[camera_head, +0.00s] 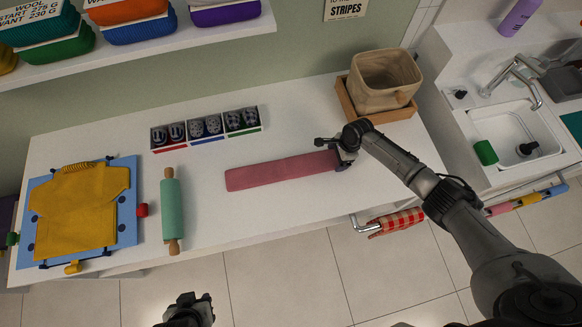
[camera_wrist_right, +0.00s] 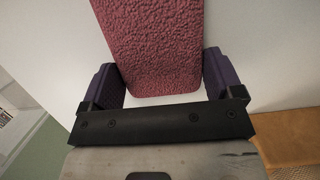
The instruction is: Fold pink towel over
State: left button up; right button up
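The pink towel (camera_head: 282,171) lies as a long narrow strip on the white counter, in the middle of the head view. My right gripper (camera_head: 338,152) is at the towel's right end. In the right wrist view, the end of the pink towel (camera_wrist_right: 160,60) is between the two purple fingers of my right gripper (camera_wrist_right: 162,80). These fingers are wide apart, one on each side of the towel's end; I cannot tell whether they touch it. My left gripper (camera_head: 190,308) is at the bottom of the head view, over the floor and away from the towel; its fingers are unclear.
A teal rolling pin (camera_head: 170,210) and a yellow shirt on a blue board (camera_head: 128,228) lie to the left. Small boxes (camera_head: 205,128) line the counter's back. A beige basket (camera_head: 385,80) stands in a wooden tray (camera_head: 398,114) behind my right arm. Bare counter surrounds the towel.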

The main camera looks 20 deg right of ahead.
jog(key=shift+r, duration=0.15)
jog(key=r+p, duration=0.1)
jog(key=r+h+p, duration=0.1)
jog(key=p, duration=0.1)
jog(key=r+p, duration=0.1)
jog(key=p, duration=0.1)
jog(key=shift+a+h, duration=0.25)
jog(key=shift+h, duration=0.05)
jog(key=shift+r+h+p, duration=0.35)
jog(key=shift+h+p, duration=0.05)
jog(key=shift+p, duration=0.55)
jog(key=shift+a+r+p, duration=0.15)
jog(key=shift+r+p, duration=0.2)
jog(key=shift+p, duration=0.05)
jog(key=r+h+p, duration=0.1)
jog(key=p, duration=0.1)
jog(key=a+r+h+p, duration=0.1)
jog(key=r+p, duration=0.1)
jog(key=shift+w+g, duration=0.15)
jog(key=shift+g, duration=0.25)
jog(key=shift+a, duration=0.1)
